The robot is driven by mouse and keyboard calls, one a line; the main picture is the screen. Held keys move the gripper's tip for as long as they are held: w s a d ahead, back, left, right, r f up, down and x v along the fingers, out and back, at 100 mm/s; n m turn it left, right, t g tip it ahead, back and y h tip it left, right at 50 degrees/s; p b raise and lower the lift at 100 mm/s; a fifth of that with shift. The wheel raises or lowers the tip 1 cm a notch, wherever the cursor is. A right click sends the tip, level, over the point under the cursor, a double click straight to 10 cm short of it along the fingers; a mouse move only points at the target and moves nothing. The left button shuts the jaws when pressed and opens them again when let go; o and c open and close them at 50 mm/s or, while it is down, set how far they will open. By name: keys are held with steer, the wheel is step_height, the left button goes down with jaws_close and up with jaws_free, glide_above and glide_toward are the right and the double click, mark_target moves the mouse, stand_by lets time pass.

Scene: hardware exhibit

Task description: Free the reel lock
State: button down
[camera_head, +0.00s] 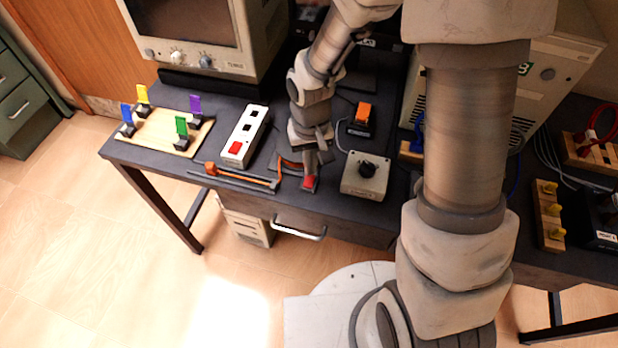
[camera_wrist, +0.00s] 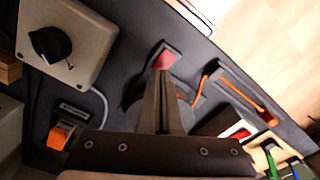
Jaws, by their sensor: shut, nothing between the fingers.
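A small red piece (camera_head: 310,183) sits in a dark housing on the dark desk, near its front edge. It looks like the reel's lock, but no label shows. It also shows in the wrist view (camera_wrist: 165,59), just beyond my fingertips. An orange strap or cord (camera_head: 289,163) runs beside the housing; the reel itself is mostly hidden by my gripper. My gripper (camera_head: 313,170) points down, shut and empty, its tips over or against the red piece; I cannot tell if they touch. In the wrist view the closed fingers (camera_wrist: 163,76) cover part of the housing.
A grey box with a black knob (camera_head: 367,170) stands close at right. A slotted dark rail with an orange slider (camera_head: 242,176) lies at left, with a white switch box (camera_head: 245,136) behind it. A monitor (camera_head: 197,38) stands at the back. A drawer handle (camera_head: 299,230) juts below.

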steer(key=shift+f+b, duration=0.85)
steer(key=shift+f, duration=0.1)
stand_by(0.6)
steer(key=shift+r, duration=0.15)
steer(key=shift+r+p, duration=2.8)
steer(key=shift+r, duration=0.6)
step_height(320, 180, up, 15)
steer(key=m+t, duration=0.1)
steer(key=t, duration=0.2)
glide_above(310, 177)
steer(key=s+d, duration=0.3)
steer(key=d, duration=0.4)
steer(key=s+d+r+m+t, duration=0.1)
steer(key=s+d+r+t, duration=0.1)
steer(key=s+r, duration=0.7)
steer(key=shift+s+d+r+t, duration=0.15)
steer(key=shift+d+r+t, duration=0.15)
steer(key=shift+d, duration=0.55)
